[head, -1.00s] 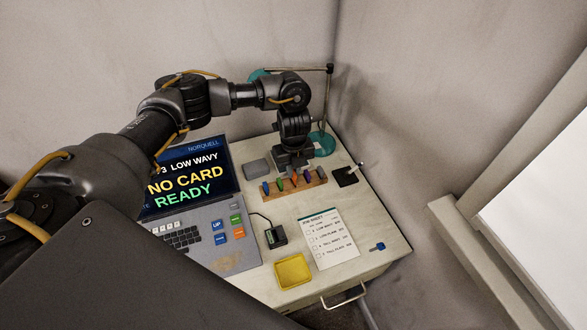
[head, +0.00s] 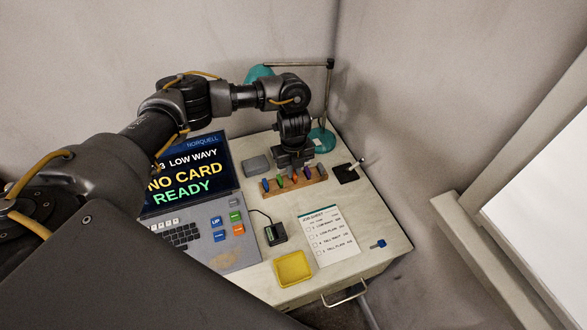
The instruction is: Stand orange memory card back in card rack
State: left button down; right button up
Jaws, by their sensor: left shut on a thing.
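The wooden card rack (head: 288,191) lies toward the back of the desk, with several coloured cards standing in a row in it. My left gripper (head: 294,170) points down right over the middle of the rack and is shut on the orange memory card (head: 294,178). Only a small part of that card shows below the fingers. It is at the rack's middle, between a green card (head: 281,182) and a purple card (head: 307,174). I cannot tell whether its foot is fully seated in a slot. My right gripper is not in view.
A grey box (head: 256,164) and a teal lamp (head: 321,140) stand behind the rack. A black pad with a stick (head: 347,174) is to its right. A small card reader (head: 275,235), yellow tray (head: 293,269) and paper list (head: 329,236) lie in front. The screen (head: 190,170) reads "NO CARD READY".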

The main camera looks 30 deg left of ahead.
pick_arm(q)
jog(key=c, duration=1.4)
grip_release()
jog(key=shift+o, duration=0.2)
jog(key=shift+o, duration=1.3)
notch_tip(320, 180, up, 7)
jog(key=p, duration=0.7)
